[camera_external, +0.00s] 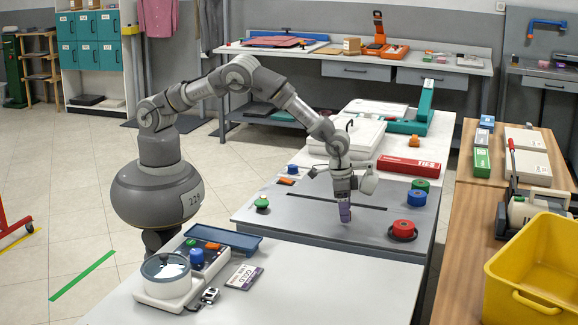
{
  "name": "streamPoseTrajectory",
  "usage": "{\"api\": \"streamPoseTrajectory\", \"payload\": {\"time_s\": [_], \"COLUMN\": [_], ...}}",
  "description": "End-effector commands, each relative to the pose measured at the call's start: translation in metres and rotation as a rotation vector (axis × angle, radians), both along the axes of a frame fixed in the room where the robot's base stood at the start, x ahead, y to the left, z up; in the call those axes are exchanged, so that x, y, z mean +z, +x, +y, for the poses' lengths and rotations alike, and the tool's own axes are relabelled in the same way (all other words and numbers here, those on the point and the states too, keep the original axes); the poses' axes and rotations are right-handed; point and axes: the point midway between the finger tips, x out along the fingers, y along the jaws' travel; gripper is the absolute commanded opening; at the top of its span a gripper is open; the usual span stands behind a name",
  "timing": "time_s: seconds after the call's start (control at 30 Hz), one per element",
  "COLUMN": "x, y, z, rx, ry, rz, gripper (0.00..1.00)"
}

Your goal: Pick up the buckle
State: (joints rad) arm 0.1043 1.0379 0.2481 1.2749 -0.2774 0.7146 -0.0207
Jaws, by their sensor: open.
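A small silver-and-black piece that looks like the buckle (209,295) lies on the near white table (330,290), close to the front right of a white tray with a round clear-lidded dish. My gripper (345,218) points down, low over the grey worktop with a dark slot, well to the right of and behind the buckle. Its fingers are small here, with a purple tint near the tips. It is open, and I make out nothing held in it.
The white tray (165,300) holds blue and orange pieces, with a blue tray (222,239) behind. Red (402,230), blue and green knobs stand around my gripper. A yellow crate (535,275) is far right.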

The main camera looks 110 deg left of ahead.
Motion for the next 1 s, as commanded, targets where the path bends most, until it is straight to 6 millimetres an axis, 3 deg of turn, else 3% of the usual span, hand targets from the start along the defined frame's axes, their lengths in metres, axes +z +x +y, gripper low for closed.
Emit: {"api": "streamPoseTrajectory", "payload": {"time_s": [0.23,0.5,0.8,1.0], "x": [-0.003,-0.003,-0.001,0.020], "y": [0.001,0.001,0.001,0.002], "z": [0.000,0.000,0.000,0.000], "rx": [0.000,0.000,0.000,-0.001], "ry": [-0.001,-0.001,0.000,0.000], "rz": [-0.002,-0.002,-0.003,-0.003], "gripper": [0.79,0.19,0.18,0.18]}}
